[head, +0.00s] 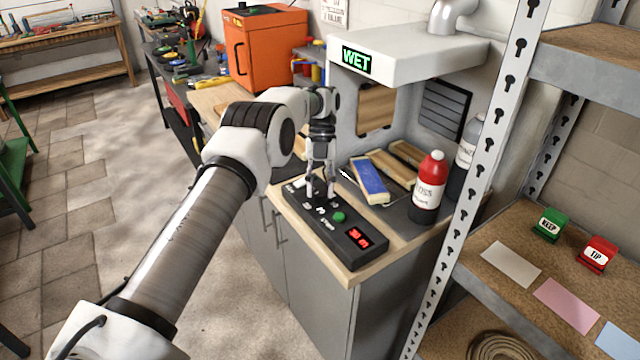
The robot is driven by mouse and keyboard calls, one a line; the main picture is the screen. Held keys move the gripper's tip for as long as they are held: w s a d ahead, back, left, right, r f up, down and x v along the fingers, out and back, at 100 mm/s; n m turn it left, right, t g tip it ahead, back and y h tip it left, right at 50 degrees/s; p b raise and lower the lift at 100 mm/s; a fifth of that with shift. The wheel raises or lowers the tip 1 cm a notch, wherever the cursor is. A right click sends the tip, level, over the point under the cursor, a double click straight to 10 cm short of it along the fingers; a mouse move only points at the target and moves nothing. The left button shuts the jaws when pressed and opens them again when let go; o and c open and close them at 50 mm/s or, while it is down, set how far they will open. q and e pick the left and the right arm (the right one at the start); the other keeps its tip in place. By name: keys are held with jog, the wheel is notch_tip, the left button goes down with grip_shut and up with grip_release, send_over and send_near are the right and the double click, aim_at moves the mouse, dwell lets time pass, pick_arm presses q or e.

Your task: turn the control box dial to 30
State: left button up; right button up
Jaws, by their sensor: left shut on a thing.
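The black control box (325,227) lies on the wooden top of a grey cabinet. It has a green button (338,216) and a red lit display (359,238) that seems to read "30 m". My left gripper (320,194) points down at the box's upper face, left of the green button. It is shut on the dial, which its fingers mostly hide. The dial's pointer and most scale marks cannot be read. My right gripper is not in view.
A hood with a lit green "WET" sign (356,60) overhangs the bench behind the box. A red bottle (428,187), a dark bottle (466,150) and a blue-topped block (369,180) stand close by. A perforated shelf post (484,170) rises at right.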

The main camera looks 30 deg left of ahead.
aim_at(321, 190)
pick_arm(q)
jog(key=shift+m, duration=0.7)
jog(key=shift+y, duration=0.3)
jog(key=o, duration=1.2)
jog(key=shift+c, duration=0.2)
notch_tip(321, 190, up, 10)
jog(key=shift+f, duration=0.1)
